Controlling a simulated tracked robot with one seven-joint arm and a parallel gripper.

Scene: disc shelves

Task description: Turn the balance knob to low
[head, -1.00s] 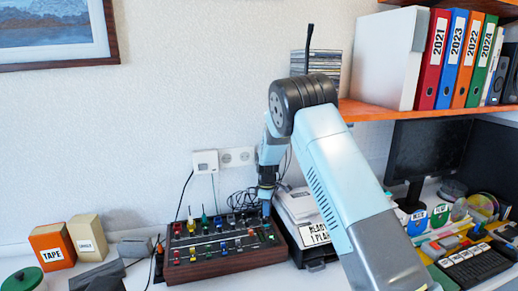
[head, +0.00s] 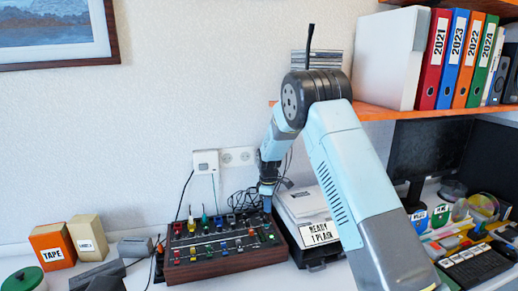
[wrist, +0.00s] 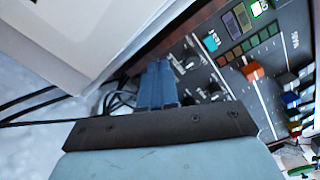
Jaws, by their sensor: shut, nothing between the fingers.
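The mixer (head: 222,269) is a dark panel with wooden sides, set with coloured faders and small knobs. It lies on the desk below the wall sockets. My gripper (head: 267,207) is shut and empty, pointing down at the mixer's back right corner. In the wrist view my gripper (wrist: 158,75) has its blue fingers together beside small dark knobs (wrist: 190,63) on the black panel. I cannot read which knob is balance, and the fingers hide part of the panel. I cannot tell whether they touch a knob.
A grey and black machine with a "READY 1 PLAS" label (head: 318,231) stands right of the mixer. Dark cables (head: 243,198) lie behind it. A shelf (head: 372,111) with binders juts out at upper right. Boxes (head: 53,246) stand at the left.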

